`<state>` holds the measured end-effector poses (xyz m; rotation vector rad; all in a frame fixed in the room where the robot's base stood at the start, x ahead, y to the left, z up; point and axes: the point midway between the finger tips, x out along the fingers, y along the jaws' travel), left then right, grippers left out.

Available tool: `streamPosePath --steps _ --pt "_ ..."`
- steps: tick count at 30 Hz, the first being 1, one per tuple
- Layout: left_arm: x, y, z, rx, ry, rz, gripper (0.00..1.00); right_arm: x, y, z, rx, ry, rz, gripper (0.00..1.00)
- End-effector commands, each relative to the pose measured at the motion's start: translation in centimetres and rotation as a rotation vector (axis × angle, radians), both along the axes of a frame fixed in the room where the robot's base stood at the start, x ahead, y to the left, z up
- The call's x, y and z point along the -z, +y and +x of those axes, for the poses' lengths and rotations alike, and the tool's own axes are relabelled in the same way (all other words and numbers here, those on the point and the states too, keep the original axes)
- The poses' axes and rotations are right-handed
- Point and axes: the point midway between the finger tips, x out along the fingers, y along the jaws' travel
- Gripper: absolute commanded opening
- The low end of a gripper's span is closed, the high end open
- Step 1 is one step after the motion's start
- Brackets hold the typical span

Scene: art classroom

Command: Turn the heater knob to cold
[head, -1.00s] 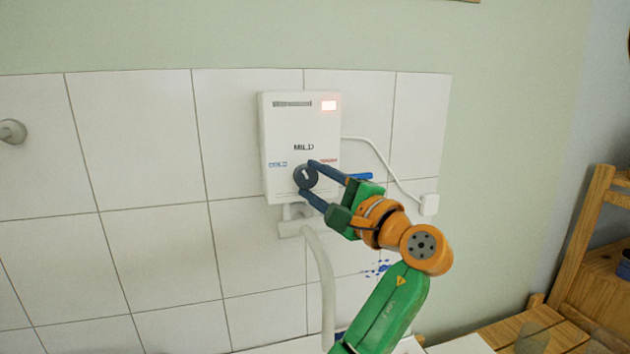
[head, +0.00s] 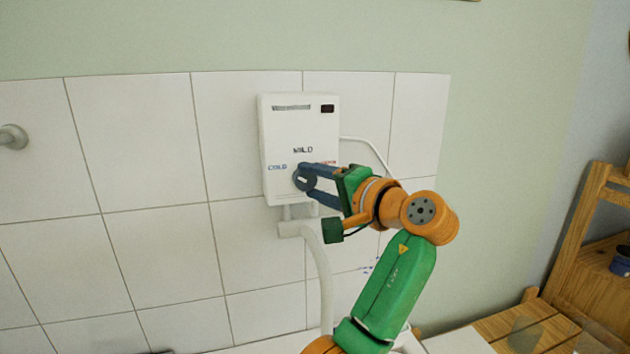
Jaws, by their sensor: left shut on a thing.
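The white heater box (head: 283,130) hangs on the tiled wall. Its round dark grey knob (head: 299,182) sits low on the front. A blue COLD label is left of the knob, a black MILD label above it, and a red label at right is partly covered by my finger. My left gripper (head: 306,181) is shut on the knob, one finger above and one below, with its hand rolled to the right of the box. The fingers cover part of the knob, and I cannot make out its pointer. The small display at the box's upper right is dark. My right gripper is not in view.
A white pipe (head: 319,265) runs down from under the heater. A white cable (head: 372,152) leaves its right side and passes behind my arm. A wooden shelf (head: 585,250) stands at right.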

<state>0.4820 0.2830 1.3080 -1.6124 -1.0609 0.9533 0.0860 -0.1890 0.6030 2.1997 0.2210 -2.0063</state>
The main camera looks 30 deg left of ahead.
Motion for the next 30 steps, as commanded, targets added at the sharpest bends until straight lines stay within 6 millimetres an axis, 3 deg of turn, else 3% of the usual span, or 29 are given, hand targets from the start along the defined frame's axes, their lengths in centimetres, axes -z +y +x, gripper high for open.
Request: streamPosePath --steps 13,14,16,25,30 --pt "0.1 0.0 0.0 0.0 -0.005 -0.008 0.0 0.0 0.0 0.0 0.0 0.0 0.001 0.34" --pt "0.1 0.0 0.0 0.0 -0.005 -0.008 0.6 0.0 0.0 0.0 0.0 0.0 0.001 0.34" --pt "0.1 0.0 0.0 0.0 -0.005 -0.008 0.79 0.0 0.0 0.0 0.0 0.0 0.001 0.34" --pt "0.1 -0.1 0.0 0.0 -0.005 -0.006 0.82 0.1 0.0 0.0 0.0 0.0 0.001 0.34" --pt "0.1 -2.9 -0.9 0.005 -0.007 -0.005 0.82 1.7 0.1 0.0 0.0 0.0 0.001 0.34"
